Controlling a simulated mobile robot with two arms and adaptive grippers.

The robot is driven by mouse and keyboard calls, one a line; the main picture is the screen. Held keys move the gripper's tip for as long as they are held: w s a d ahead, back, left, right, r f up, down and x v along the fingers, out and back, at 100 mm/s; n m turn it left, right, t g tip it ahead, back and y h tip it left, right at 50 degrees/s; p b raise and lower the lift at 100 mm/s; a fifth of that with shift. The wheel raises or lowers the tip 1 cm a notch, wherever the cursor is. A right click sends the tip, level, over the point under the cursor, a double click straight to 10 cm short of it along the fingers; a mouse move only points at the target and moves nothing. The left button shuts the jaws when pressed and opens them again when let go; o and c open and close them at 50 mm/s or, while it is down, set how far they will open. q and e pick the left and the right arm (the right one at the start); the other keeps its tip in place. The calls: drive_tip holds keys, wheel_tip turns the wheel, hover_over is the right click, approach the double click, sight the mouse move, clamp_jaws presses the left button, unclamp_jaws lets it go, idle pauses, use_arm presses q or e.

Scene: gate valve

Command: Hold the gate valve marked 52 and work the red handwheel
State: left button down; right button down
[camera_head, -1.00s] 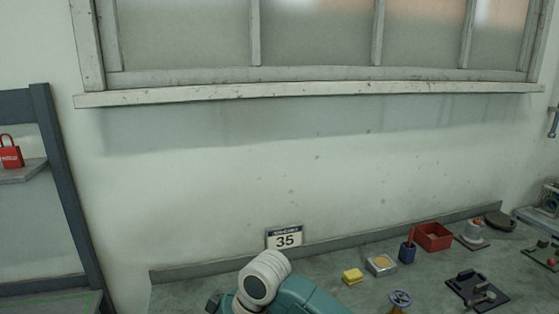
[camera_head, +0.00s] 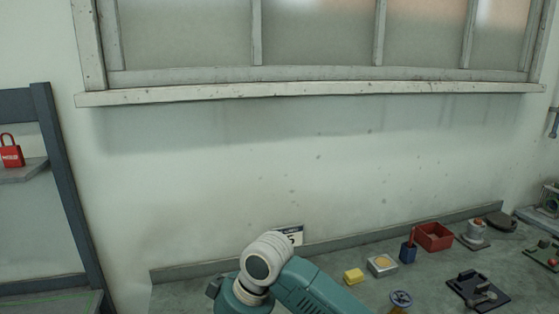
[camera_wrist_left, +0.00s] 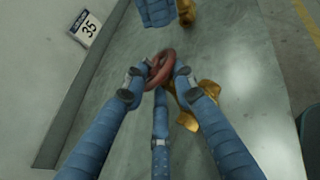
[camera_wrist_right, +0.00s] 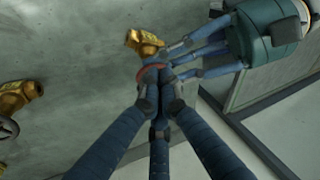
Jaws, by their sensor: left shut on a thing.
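The brass gate valve (camera_wrist_left: 208,97) lies on the grey bench in the left wrist view, with its red handwheel (camera_wrist_left: 161,68) near the picture's middle. My left gripper (camera_wrist_left: 160,74) is shut on the red handwheel, its fingertips on either side of the rim. In the right wrist view the brass body (camera_wrist_right: 145,41) and the red rim (camera_wrist_right: 152,68) lie just beyond my right gripper (camera_wrist_right: 160,80). Its fingers are close together and cover part of the valve; their grip is unclear. The mark 52 is not readable. Neither gripper shows in the head view.
A plate marked 35 (camera_wrist_left: 85,29) stands by the wall. Another brass valve (camera_wrist_right: 20,94) lies at the left in the right wrist view. In the head view, a yellow block (camera_head: 353,276), a red bin (camera_head: 433,236) and a black fixture (camera_head: 477,290) stand to the right.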

drive_tip(key=shift+w+d+r, duration=0.1)
drive_tip(key=shift+w+r, duration=0.15)
drive_tip(key=shift+r, duration=0.3)
drive_tip(key=shift+w+r, duration=0.25)
drive_tip(key=shift+r, duration=0.25)
drive_tip(key=w+d, duration=0.3)
wheel_tip(320, 180, down, 7)
drive_tip(key=s, duration=0.2)
drive_tip(key=shift+s, duration=0.35)
drive_tip(key=shift+w+a+r, duration=0.1)
drive_tip(key=shift+w+a, duration=0.05)
drive_tip(key=shift+a, duration=0.5)
idle(0.5)
drive_tip(key=shift+s+a, duration=0.2)
drive_tip(key=shift+s, duration=0.05)
drive_tip(key=shift+s+a+r, duration=0.3)
drive_tip(key=shift+s+a, duration=0.3)
drive_tip(key=shift+s, duration=0.2)
